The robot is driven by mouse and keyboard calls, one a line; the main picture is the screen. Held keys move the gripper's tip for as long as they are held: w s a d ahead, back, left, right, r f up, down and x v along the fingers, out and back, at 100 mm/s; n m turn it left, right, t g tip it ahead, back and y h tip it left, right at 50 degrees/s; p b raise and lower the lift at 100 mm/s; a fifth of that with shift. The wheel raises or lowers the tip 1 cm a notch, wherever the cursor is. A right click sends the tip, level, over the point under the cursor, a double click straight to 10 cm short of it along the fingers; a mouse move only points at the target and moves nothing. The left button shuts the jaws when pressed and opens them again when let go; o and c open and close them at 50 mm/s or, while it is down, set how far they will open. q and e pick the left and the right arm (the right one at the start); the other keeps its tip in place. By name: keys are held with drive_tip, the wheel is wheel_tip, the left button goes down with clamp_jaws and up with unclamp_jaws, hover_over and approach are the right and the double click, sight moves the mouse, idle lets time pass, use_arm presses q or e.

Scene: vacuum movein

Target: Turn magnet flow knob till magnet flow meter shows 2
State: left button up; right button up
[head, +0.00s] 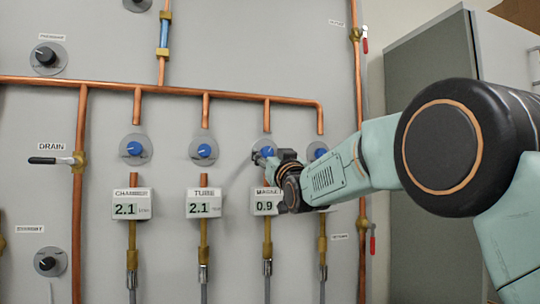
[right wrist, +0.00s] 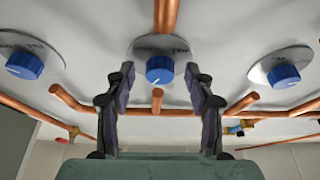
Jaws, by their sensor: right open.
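The magnet flow knob is blue on a round grey plate; in the head view the knob (head: 266,152) shows just above my right gripper. It also shows in the right wrist view, where the knob (right wrist: 159,69) sits between the two fingers. The magnet flow meter (head: 265,203) below it reads 0.9, its label partly hidden by my arm. My right gripper (head: 258,157) is at the knob; in the right wrist view the gripper (right wrist: 160,88) is open, with a gap on each side of the knob. I cannot tell any contact. My left gripper is not in view.
Blue knobs stand on both sides: the chamber knob (head: 134,148), the tube knob (head: 204,150) and another knob (head: 319,152) partly behind my arm. The chamber meter (head: 132,204) and tube meter (head: 204,203) both read 2.1. Copper pipes (head: 160,87) run across the panel.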

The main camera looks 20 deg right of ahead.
drive_tip(key=shift+s, duration=0.1)
drive_tip(key=c, duration=0.4)
clamp_jaws()
